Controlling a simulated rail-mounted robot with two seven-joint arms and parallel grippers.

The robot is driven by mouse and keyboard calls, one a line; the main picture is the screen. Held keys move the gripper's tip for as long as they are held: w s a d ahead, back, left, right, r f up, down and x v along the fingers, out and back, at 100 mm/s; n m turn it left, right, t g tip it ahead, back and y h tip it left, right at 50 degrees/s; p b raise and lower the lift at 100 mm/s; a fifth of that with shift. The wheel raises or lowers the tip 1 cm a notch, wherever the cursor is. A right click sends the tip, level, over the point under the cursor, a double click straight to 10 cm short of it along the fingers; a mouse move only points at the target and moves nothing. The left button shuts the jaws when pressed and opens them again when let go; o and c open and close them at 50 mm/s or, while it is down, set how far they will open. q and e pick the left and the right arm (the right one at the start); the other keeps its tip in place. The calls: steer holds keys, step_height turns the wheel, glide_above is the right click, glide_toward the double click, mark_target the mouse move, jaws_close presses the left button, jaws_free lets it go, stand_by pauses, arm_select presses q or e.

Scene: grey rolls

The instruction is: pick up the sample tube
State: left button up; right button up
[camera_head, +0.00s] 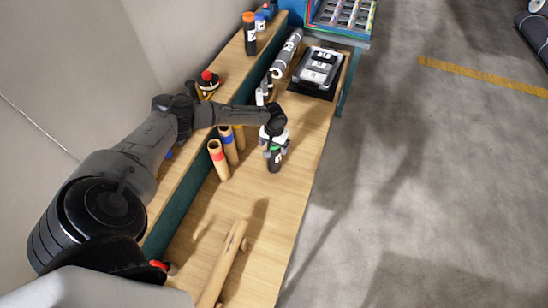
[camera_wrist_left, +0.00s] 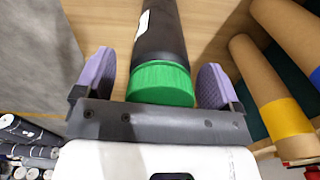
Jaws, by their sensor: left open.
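The sample tube (camera_head: 275,161) is black with a green cap and a white label, and stands on the wooden bench top. In the left wrist view, the tube (camera_wrist_left: 159,45) lies between the two purple fingers of my left gripper (camera_wrist_left: 152,85). The fingers are open, one on each side of the green cap, with a visible gap on both sides. In the head view my left gripper (camera_head: 275,148) is right at the top of the tube and hides part of it. My right gripper is in neither view.
Several cardboard tubes with coloured bands (camera_head: 219,160) stand just left of the gripper. A wooden piece (camera_head: 228,262) lies nearer on the bench (camera_head: 262,212). A black tray (camera_head: 314,83) and grey roll (camera_head: 286,54) are farther back. A raised shelf (camera_head: 235,65) runs along the wall.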

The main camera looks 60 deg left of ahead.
arm_select(q)
steer(key=c, duration=1.3)
steer(key=shift+r, duration=0.1)
